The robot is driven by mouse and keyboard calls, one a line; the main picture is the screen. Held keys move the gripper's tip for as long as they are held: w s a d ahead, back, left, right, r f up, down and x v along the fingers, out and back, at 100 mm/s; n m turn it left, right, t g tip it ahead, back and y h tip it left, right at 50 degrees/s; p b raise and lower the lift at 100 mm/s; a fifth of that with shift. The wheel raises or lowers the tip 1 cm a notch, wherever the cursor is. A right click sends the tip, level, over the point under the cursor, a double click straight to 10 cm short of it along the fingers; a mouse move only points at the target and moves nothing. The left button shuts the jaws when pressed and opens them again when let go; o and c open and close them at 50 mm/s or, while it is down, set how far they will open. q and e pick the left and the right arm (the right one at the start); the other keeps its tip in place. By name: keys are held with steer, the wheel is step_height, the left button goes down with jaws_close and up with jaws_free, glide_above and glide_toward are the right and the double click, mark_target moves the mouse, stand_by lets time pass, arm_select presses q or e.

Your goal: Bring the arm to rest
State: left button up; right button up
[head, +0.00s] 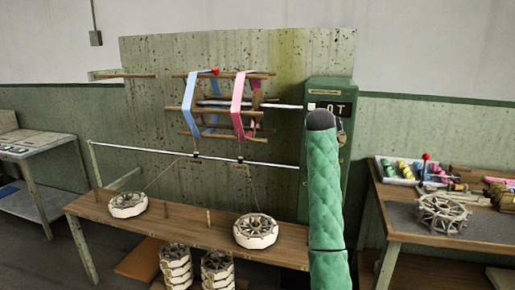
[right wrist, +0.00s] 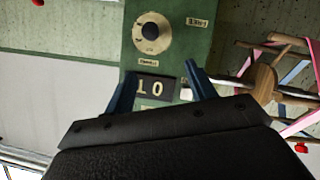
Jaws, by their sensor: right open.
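My right arm (head: 325,200), in a green quilted sleeve, rises in front of the green control box (head: 330,88) in the head view. It hides much of the box's front, and its gripper is mostly out of sight behind it. In the right wrist view my right gripper (right wrist: 158,88) has its two blue fingers apart with nothing between them. They point at the box front, around a small display (right wrist: 155,87) that seems to read 10. A round dial with a black knob (right wrist: 150,31) is on the same face. My left gripper is in neither view.
A wooden reel with a blue skein (head: 189,100) and a pink skein (head: 238,98) is beside the box. The right table (head: 405,218) holds colored spools and a spoked wheel (head: 442,212).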

steer(key=s+a+y, duration=0.2)
steer(key=s+a, duration=0.1)
steer(key=s, duration=0.6)
steer(key=s+a+f+n+g+y+p, duration=0.1)
steer(key=s+a+f+y, duration=0.15)
steer(key=s+f, duration=0.85)
steer(key=s+a+f+n+g+y+p, duration=0.15)
steer(key=s+a+f, duration=0.25)
steer(key=s+f, duration=0.7)
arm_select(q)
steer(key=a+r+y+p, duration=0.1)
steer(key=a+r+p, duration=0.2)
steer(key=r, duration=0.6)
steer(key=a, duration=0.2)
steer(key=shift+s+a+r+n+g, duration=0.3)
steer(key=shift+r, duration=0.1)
arm_select(e)
steer(key=s+f+g, duration=0.2)
steer(key=s+f, duration=0.7)
steer(key=s, duration=0.3)
steer(key=s+a+f+g, duration=0.1)
steer(key=s+f+g, duration=0.2)
steer(key=s+f, duration=0.6)
steer(key=s+f+g, duration=0.2)
steer(key=s+f, duration=0.7)
steer(key=s, duration=0.8)
steer(key=shift+a+g+y, duration=0.25)
steer(key=shift+g+y, duration=0.1)
steer(key=shift+y, duration=0.05)
